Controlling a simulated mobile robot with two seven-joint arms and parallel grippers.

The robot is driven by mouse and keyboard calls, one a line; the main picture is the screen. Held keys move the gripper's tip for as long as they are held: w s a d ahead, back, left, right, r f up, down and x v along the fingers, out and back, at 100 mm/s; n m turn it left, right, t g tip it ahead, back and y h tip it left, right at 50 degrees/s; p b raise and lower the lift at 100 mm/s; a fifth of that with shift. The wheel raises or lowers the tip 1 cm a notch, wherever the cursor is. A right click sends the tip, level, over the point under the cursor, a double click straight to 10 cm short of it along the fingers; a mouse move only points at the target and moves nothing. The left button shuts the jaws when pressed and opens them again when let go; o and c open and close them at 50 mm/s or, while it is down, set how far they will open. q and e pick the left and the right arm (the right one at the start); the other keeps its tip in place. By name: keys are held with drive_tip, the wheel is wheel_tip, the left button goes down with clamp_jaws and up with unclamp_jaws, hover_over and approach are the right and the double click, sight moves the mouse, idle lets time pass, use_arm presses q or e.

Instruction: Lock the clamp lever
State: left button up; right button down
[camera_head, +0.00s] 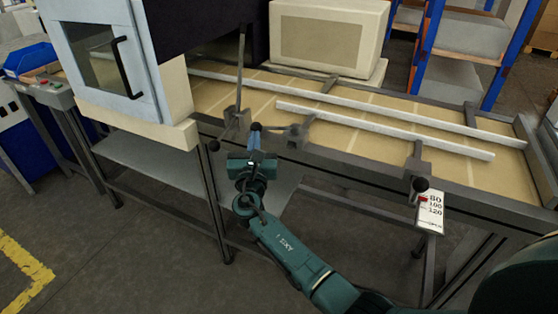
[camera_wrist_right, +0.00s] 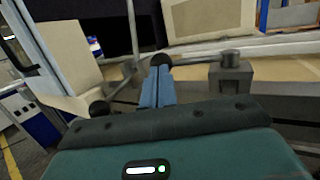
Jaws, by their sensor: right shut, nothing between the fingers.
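A clamp lever with a black ball knob (camera_head: 256,127) and a grey arm joins a grey clamp block (camera_head: 297,136) on the near rail of the bench. In the right wrist view the knob (camera_wrist_right: 160,61) points left from its block (camera_wrist_right: 231,76). My right gripper (camera_head: 254,153) is shut and empty. Its blue fingers (camera_wrist_right: 157,88) are together, with their tips right at the knob; I cannot tell whether they touch it. My left gripper is not in view.
Another black knob (camera_head: 213,146) hangs by a block (camera_head: 237,120) to the left. A third knob (camera_head: 420,184) is beside a numbered plate (camera_head: 431,209). A white-framed cabinet (camera_head: 110,65) stands at the left. White rails (camera_head: 390,128) cross the tan bench top.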

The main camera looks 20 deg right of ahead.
use_arm(q)
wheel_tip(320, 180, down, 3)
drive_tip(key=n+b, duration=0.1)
drive_tip(key=b, duration=0.5)
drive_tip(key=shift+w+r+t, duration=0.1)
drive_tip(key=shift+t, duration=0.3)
use_arm(e)
drive_tip(key=w, duration=0.5)
drive_tip(key=w+d, duration=0.1)
drive_tip(key=w, duration=0.2)
drive_tip(key=shift+w, duration=0.15)
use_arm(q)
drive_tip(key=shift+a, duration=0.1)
